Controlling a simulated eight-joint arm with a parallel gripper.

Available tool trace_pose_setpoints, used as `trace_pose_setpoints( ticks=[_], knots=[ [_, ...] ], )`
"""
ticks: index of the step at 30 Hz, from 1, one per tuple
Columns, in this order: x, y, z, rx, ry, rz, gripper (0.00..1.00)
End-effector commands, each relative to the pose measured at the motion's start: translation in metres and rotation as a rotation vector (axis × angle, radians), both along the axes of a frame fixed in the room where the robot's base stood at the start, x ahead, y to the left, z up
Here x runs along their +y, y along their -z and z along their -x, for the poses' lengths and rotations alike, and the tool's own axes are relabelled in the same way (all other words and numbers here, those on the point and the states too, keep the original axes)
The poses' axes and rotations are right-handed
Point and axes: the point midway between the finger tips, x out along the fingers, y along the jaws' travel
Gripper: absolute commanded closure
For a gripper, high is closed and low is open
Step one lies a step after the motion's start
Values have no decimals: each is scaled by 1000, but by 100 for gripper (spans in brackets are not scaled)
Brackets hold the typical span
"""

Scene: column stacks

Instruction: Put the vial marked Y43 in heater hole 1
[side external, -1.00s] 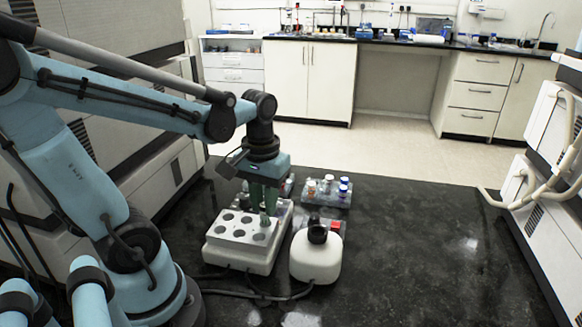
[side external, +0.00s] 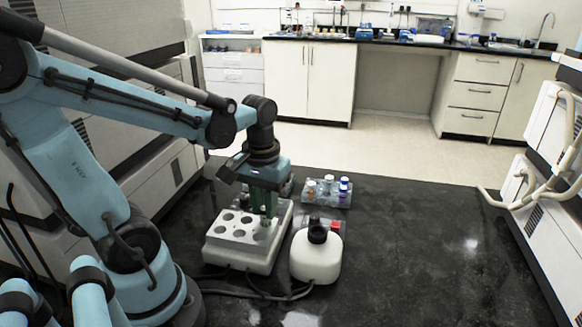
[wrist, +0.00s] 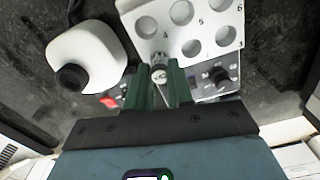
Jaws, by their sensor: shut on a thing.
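My gripper (wrist: 160,88) is shut on a vial (wrist: 159,74), whose round top shows between the green fingers in the wrist view. Its marking is too small to read. In the side view the gripper (side external: 265,208) points down over the right part of the white heater block (side external: 236,255). The fingers hide much of the vial there, and I cannot tell whether its lower end is inside a hole. The heater block (wrist: 208,28) also shows in the wrist view, with several round holes and printed numbers, 5 and 6 among them. The holes I can see look empty.
A white bottle with a black cap (side external: 316,258) stands close to the heater's right side. Behind it is a rack (side external: 338,201) with several capped vials. A cable runs along the front of the heater. The dark bench is clear at right.

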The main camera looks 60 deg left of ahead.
Motion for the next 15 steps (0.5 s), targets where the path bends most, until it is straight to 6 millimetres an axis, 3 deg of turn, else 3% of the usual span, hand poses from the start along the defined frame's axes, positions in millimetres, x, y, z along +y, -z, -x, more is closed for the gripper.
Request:
trace_pose_setpoints(
  ticks=[15],
  knots=[
    [0, 12, 0, 0, 0, 0, 100]
  ],
)
